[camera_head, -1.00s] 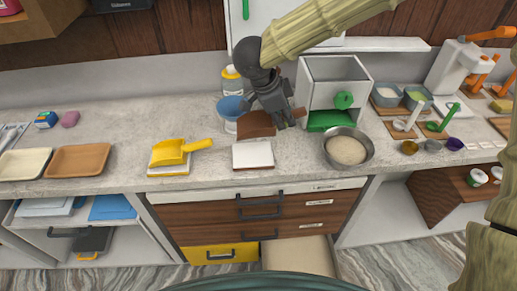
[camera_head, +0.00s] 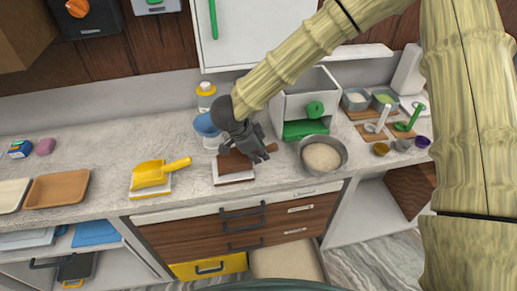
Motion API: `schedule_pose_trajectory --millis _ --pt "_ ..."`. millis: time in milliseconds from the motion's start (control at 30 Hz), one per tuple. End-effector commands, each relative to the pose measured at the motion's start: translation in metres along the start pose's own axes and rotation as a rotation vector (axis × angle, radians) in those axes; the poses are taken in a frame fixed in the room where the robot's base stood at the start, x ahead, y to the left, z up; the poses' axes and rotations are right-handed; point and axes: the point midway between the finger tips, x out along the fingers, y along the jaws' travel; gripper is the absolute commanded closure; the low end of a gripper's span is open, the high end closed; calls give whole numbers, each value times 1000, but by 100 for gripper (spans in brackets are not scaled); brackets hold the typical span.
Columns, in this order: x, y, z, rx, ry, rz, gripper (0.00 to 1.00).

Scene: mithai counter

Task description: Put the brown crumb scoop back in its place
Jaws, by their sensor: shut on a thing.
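The brown crumb scoop (camera_head: 234,162) is at the middle of the counter, its handle pointing right. My gripper (camera_head: 264,153) is shut on its handle from above. The scoop is over a white mat with a brown front edge (camera_head: 234,182). I cannot tell whether it touches the mat. The gripper and arm hide part of the handle. A yellow scoop (camera_head: 150,174) sits on a similar white mat with a yellow edge (camera_head: 151,193) to the left.
A metal bowl of pale grains (camera_head: 322,157) and a white box with a green knob (camera_head: 309,101) are to the right. The counter between the two mats is clear.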

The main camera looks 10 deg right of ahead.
Motion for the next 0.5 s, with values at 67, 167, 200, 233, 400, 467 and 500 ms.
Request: schedule_pose_trajectory --millis 67,167,200,233,400,467,500 --pt "2 2 1 -2 1 2 100" --pt "2 2 1 -2 1 2 100" --pt "3 2 1 -3 1 3 74" --pt "3 2 1 -3 1 3 69" --pt "2 2 1 -2 0 2 57" --pt "2 2 1 -2 0 2 57" --pt "2 2 1 -2 0 2 57"
